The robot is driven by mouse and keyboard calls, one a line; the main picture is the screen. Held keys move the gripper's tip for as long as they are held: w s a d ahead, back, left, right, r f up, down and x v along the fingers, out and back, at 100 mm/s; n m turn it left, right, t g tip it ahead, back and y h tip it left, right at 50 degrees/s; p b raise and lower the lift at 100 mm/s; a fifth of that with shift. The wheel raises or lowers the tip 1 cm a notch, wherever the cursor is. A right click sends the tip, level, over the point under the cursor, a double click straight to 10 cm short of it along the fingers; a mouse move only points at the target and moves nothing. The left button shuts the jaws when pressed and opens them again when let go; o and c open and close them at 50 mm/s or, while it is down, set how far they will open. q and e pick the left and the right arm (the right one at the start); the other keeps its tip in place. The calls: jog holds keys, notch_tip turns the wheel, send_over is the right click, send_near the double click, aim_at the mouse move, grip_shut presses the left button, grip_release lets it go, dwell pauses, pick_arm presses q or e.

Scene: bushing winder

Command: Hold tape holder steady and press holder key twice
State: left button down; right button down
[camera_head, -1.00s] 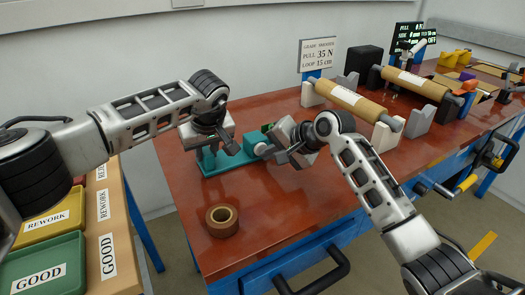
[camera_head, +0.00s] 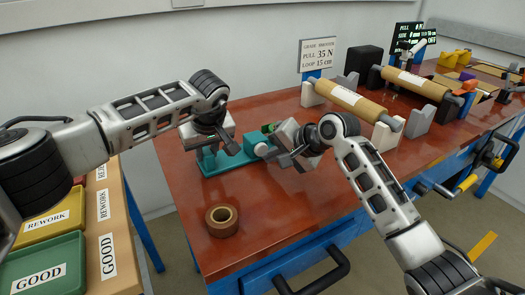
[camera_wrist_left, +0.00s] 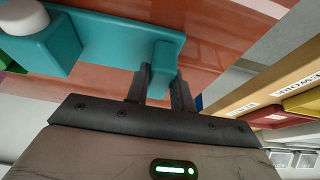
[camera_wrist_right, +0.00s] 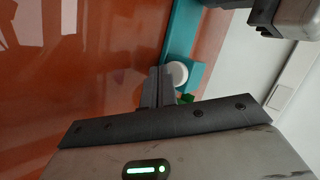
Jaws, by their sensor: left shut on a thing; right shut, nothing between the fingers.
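The teal tape holder (camera_head: 220,164) lies flat on the red-brown table, with a round white key (camera_head: 261,149) at its right end. My left gripper (camera_head: 222,146) is shut on the holder's upright teal tab, seen between the fingers in the left wrist view (camera_wrist_left: 163,66). My right gripper (camera_head: 288,161) is shut and empty, just right of the key in the head view. In the right wrist view its fingertips (camera_wrist_right: 159,72) appear close beside the white key (camera_wrist_right: 178,74); I cannot tell whether they touch. My grippers hide parts of the holder.
A paper roll (camera_head: 345,98) on white supports lies behind right. GOOD and REWORK trays (camera_head: 50,264) are at the left. The table's front middle is clear.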

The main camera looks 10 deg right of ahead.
jog(key=shift+w+a, duration=0.1)
jog(key=shift+w, duration=0.05)
jog(key=shift+w+a, duration=0.2)
jog(key=shift+w, duration=0.25)
dwell(0.6)
jog(key=shift+s+d, duration=0.1)
jog(key=shift+s, duration=0.05)
dwell(0.3)
jog(key=shift+s+d, duration=0.25)
jog(key=shift+s, duration=0.45)
jog(key=shift+s+d, duration=0.35)
jog(key=shift+s, duration=0.4)
jog(key=shift+s+d, duration=0.3)
jog(key=shift+s, duration=0.5)
jog(key=shift+s+d, duration=0.35)
jog(key=shift+s, duration=0.4)
pick_arm(q)
jog(key=c, duration=1.1)
grip_release()
